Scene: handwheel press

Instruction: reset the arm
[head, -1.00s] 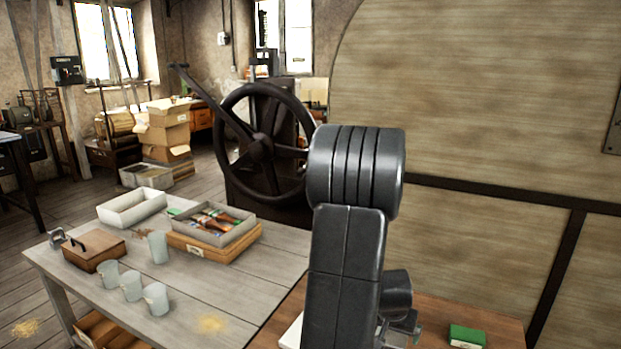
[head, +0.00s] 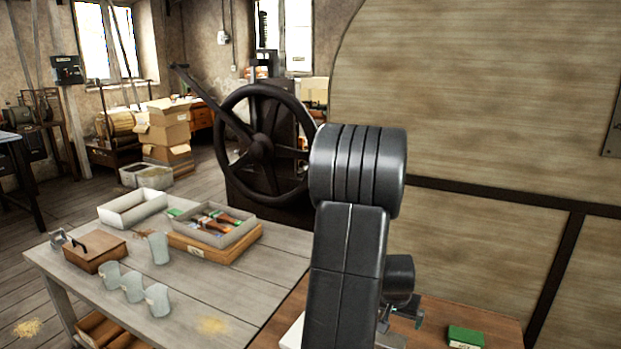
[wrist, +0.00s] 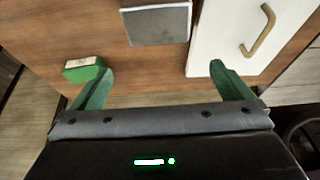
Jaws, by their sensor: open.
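My gripper (wrist: 160,84) shows in the wrist view with its two green fingers spread wide and nothing between them. It hangs over a brown wooden surface. In the head view my dark arm stands in the middle of the picture and hides most of my gripper. A green block (wrist: 83,69) lies beside the left finger in the wrist view, and a green block with a pale label (head: 466,337) lies at the lower right in the head view. The handwheel (head: 262,140) of the press stands behind the bench, with its long lever pointing up and left.
A grey bench (head: 215,290) holds a white tray (head: 133,207), a bin of tools (head: 245,230), a wooden box (head: 95,252) and several cups (head: 158,300). In the wrist view a grey block (wrist: 157,24) and a white panel with a handle (wrist: 225,40) lie ahead.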

